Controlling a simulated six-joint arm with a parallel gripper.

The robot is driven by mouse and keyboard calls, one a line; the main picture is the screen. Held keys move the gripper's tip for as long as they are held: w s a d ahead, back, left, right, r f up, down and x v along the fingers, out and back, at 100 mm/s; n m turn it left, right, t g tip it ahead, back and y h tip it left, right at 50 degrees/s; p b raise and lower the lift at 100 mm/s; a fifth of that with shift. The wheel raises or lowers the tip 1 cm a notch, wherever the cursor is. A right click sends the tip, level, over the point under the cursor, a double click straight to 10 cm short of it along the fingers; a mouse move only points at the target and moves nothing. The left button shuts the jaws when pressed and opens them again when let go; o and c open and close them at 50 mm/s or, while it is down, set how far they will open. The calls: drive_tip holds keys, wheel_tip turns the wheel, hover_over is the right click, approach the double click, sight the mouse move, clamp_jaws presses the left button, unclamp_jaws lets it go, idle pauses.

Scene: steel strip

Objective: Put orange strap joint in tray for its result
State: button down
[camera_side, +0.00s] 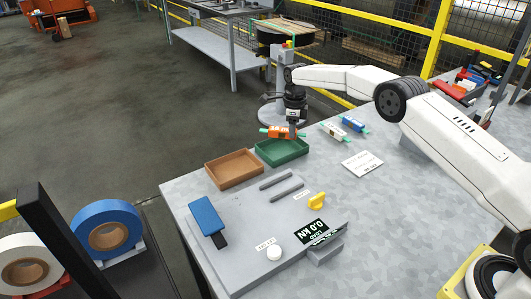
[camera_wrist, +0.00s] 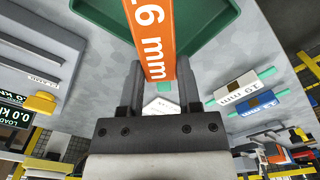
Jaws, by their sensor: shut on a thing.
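The orange strap joint (camera_side: 279,132) is held by my gripper (camera_side: 293,128), above the green tray (camera_side: 283,158). In the wrist view the joint (camera_wrist: 156,45), lettered "6 mm", sits between the two fingers of my gripper (camera_wrist: 156,80), which are shut on it. The green tray (camera_wrist: 110,20) shows beyond the joint in that view. A brown tray (camera_side: 233,174) stands just left of the green one and looks empty. The floor of the green tray also looks empty where I can see it.
A white joint (camera_side: 333,133) and a blue-and-white joint (camera_side: 353,124) lie on the bench right of the trays. A white card (camera_side: 362,164) lies near them. The test device (camera_side: 270,240) in front has a display reading 0.0 kN, a yellow knob (camera_side: 317,201) and a blue handle (camera_side: 206,217).

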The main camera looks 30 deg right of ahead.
drive_tip(key=shift+f, duration=2.15)
drive_tip(key=shift+c, duration=1.1)
unclamp_jaws()
drive_tip(key=shift+r, duration=3.9)
